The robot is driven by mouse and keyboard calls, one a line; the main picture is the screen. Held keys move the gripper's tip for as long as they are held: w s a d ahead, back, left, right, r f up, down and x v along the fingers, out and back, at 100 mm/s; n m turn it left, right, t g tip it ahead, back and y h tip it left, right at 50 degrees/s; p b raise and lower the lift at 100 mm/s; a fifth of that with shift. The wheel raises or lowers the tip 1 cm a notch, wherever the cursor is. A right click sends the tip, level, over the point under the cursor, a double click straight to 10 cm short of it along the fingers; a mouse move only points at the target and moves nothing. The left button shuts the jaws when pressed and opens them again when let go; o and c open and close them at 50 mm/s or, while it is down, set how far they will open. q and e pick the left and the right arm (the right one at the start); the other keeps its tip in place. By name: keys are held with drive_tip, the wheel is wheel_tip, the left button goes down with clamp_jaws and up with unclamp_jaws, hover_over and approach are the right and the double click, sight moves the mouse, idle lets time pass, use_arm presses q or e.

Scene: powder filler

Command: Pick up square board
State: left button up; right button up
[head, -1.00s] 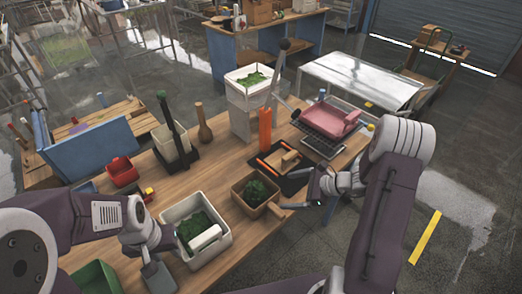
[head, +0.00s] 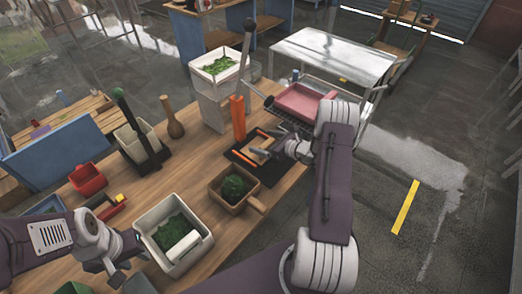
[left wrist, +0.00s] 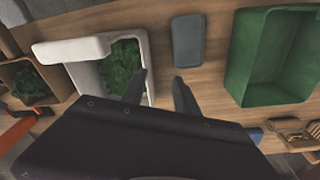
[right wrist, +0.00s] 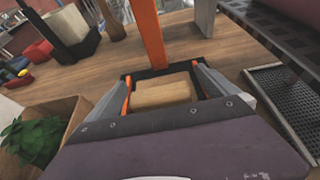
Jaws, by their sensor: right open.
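The square board appears to be the light wooden piece (head: 259,148) on a black base with orange strips on the workbench. It also shows in the right wrist view (right wrist: 162,92), between my finger tips. My right gripper (head: 279,147) is open with its fingers at either side of the wooden piece; I cannot tell whether they touch it. In the right wrist view the fingers (right wrist: 163,82) stand apart around it. My left gripper (left wrist: 158,88) is open and empty above the bench, near the white bin (left wrist: 142,62).
An orange upright (head: 238,118) stands just behind the wooden piece. A brown box with green plant matter (head: 234,187) is in front of it. A pink tray (head: 305,101) lies to the right. A grey plate (left wrist: 187,40) and a green bin (left wrist: 272,60) are near my left gripper.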

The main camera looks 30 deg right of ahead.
drive_tip(key=shift+b+x, duration=0.35)
drive_tip(key=shift+x, duration=0.7)
drive_tip(key=shift+w+a, duration=0.1)
drive_tip(key=shift+a, duration=0.15)
drive_tip(key=shift+d+f, duration=0.1)
drive_tip(key=c, duration=1.5)
wheel_tip(320, 180, up, 5)
drive_tip(key=p, duration=0.3)
drive_tip(key=shift+f, duration=0.25)
drive_tip(key=p+v, duration=0.1)
drive_tip(key=v, duration=0.3)
drive_tip(key=r+p+v, duration=0.1)
drive_tip(key=p+v, duration=0.1)
drive_tip(key=v, duration=0.3)
drive_tip(key=p+v, duration=0.2)
drive_tip(key=v, duration=0.2)
drive_tip(key=shift+w+d+r, duration=0.2)
drive_tip(key=shift+w+d, duration=0.05)
